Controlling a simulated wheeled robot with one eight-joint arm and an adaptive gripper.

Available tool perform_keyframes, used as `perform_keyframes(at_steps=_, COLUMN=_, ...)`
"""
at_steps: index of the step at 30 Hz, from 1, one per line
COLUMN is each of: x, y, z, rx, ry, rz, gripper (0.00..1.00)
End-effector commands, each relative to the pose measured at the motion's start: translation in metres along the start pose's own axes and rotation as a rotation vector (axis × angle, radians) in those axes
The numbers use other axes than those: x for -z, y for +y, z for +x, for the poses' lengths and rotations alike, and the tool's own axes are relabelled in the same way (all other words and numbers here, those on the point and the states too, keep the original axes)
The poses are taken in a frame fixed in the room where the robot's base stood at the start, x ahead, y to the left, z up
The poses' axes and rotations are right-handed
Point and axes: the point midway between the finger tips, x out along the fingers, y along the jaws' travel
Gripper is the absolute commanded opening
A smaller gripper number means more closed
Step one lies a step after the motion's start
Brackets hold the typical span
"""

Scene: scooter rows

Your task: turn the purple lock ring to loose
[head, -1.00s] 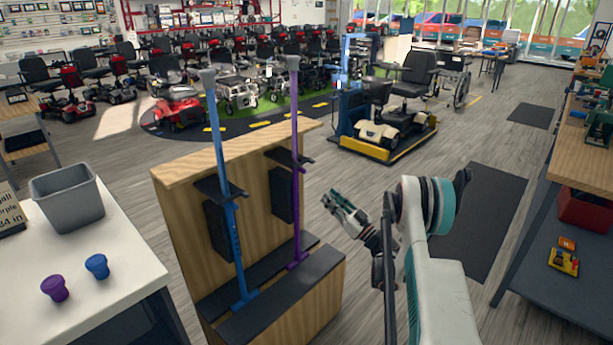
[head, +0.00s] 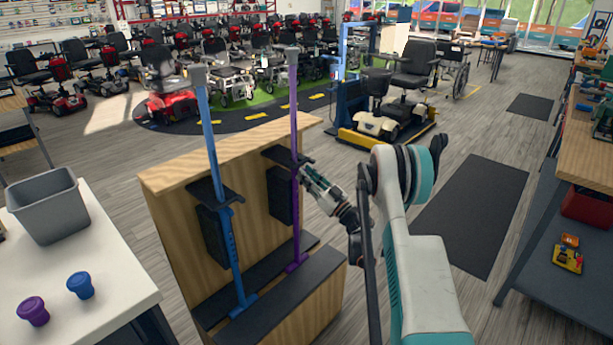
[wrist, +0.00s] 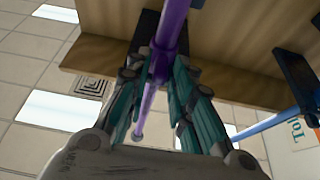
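The purple pole (head: 294,120) stands upright on the right side of the wooden stand, passing a black bracket (head: 282,157). In the wrist view the purple pole (wrist: 173,28) runs between my fingers, with a wider tube and a thinner shaft beyond. The lock ring seems to be where the width changes (wrist: 158,68), but I cannot make out its setting. My gripper (head: 304,175) is at the pole just below the bracket. In the wrist view my gripper (wrist: 158,85) is open, with fingers on both sides of the pole and gaps visible.
A blue pole (head: 210,135) stands left of the purple one on the wooden stand (head: 165,215).

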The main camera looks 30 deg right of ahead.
Motion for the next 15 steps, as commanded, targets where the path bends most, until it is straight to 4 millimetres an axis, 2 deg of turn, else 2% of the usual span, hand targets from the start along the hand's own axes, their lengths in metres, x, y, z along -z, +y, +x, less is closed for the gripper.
perform_keyframes(at_steps=4, x=0.0, y=0.0, z=0.0, rx=0.0, ry=0.0, rz=0.0, gripper=0.19)
perform_keyframes(at_steps=6, x=0.0, y=0.0, z=0.0, rx=0.0, ry=0.0, rz=0.0, gripper=0.04)
perform_keyframes(at_steps=7, x=-0.0001, y=0.0, z=0.0, rx=0.0, ry=0.0, rz=0.0, gripper=0.0)
perform_keyframes(at_steps=15, x=-0.0001, y=0.0034, z=0.0002, rx=0.028, ry=0.002, rz=0.012, gripper=0.0)
